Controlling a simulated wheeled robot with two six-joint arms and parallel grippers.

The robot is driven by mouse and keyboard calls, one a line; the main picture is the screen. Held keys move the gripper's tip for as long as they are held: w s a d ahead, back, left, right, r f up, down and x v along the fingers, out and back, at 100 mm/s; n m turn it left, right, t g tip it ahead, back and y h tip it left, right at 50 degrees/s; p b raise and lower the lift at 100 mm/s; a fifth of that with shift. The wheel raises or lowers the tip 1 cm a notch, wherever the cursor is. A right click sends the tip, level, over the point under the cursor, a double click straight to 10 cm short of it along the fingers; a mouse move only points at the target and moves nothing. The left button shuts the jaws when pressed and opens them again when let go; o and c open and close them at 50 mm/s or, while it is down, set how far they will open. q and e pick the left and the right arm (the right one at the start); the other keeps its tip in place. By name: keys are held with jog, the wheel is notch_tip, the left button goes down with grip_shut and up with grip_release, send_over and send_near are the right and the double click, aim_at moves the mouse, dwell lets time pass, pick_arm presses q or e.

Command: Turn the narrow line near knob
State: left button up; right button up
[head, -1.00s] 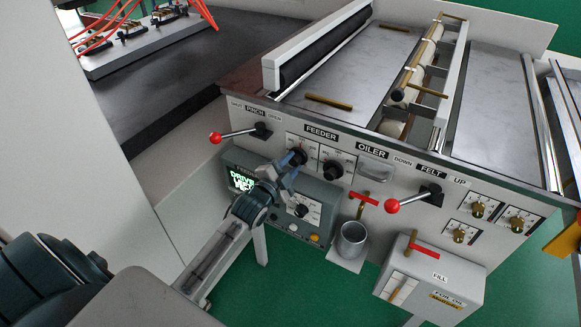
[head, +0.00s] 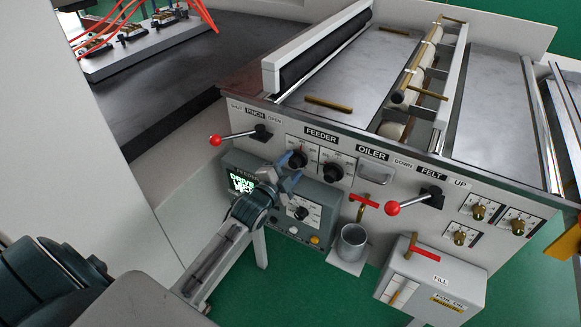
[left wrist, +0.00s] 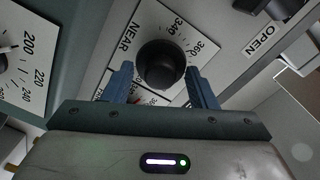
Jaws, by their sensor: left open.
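The near knob (left wrist: 160,62) is black and round on a white dial marked NEAR, with 340 and 360 beside it in the left wrist view. Its pointer line cannot be made out. In the head view the left feeder knob (head: 298,158) appears to be this one. My left gripper (head: 289,169) is open in front of the feeder panel, just below and left of that knob. In the left wrist view its blue fingers (left wrist: 160,82) stand on either side of the knob's lower part; contact cannot be told. My right gripper is not in view.
A second feeder knob (head: 332,172) sits close on the right. A red-ball lever (head: 238,135) is on the left and another (head: 415,200) on the right. A grey control box (head: 310,220) with a lit display lies below. A metal cup (head: 351,241) stands lower right.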

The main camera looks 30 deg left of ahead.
pick_arm(q)
jog(key=s+b, duration=0.3)
jog(key=s, duration=0.7)
jog(key=shift+s+r, duration=0.15)
jog(key=shift+s, duration=0.25)
jog(key=shift+a, duration=0.1)
